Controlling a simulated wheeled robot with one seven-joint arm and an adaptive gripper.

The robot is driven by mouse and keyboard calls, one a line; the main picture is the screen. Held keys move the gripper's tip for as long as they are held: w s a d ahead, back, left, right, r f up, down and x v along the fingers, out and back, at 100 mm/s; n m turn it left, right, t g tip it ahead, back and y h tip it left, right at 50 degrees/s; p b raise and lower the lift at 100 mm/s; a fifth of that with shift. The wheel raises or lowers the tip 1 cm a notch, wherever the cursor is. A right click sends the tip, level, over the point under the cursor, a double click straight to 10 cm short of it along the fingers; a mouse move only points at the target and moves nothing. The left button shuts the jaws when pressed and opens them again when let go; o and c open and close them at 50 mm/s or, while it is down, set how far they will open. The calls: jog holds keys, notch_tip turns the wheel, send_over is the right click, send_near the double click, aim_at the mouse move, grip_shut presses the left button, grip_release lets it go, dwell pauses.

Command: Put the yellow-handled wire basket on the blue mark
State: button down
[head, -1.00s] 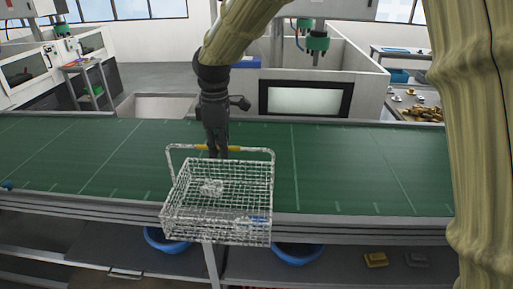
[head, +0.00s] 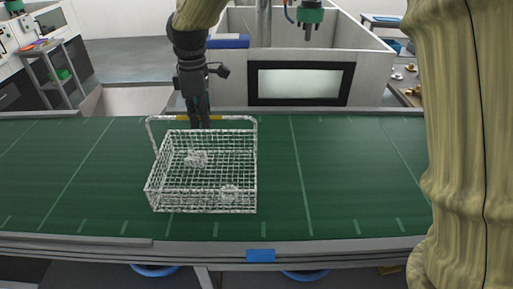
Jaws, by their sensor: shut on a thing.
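The wire basket (head: 163,195) is a pale mesh tray with a tall loop handle whose middle grip is yellow (head: 229,117). It appears over the green belt, level or nearly so; I cannot tell whether its bottom touches the belt. My gripper (head: 200,121) is shut on the yellow grip from behind and above. The blue mark (head: 260,256) is a small rectangle on the belt's grey front rail, in front of and slightly right of the basket. It is in plain view.
Small pale parts (head: 196,158) lie in the basket. The green belt (head: 345,180) is clear on both sides of it. A grey-walled tank with a lit window (head: 300,84) stands behind the belt. Blue tubs (head: 305,275) show below the front rail.

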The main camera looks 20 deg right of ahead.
jog(key=s+d+f+p, duration=0.1)
jog(key=d+f+p, duration=0.1)
jog(key=d+p, duration=0.2)
jog(key=s+d+f+p, duration=0.2)
jog(key=d+p, duration=0.3)
jog(key=d, duration=0.6)
jog(key=shift+d+f, duration=0.2)
jog(key=shift+f, duration=0.2)
jog(key=c, duration=1.5)
grip_release()
jog(key=shift+s, duration=0.1)
notch_tip(320, 180, up, 12)
jog(key=b, duration=0.5)
jog(key=shift+b, duration=0.3)
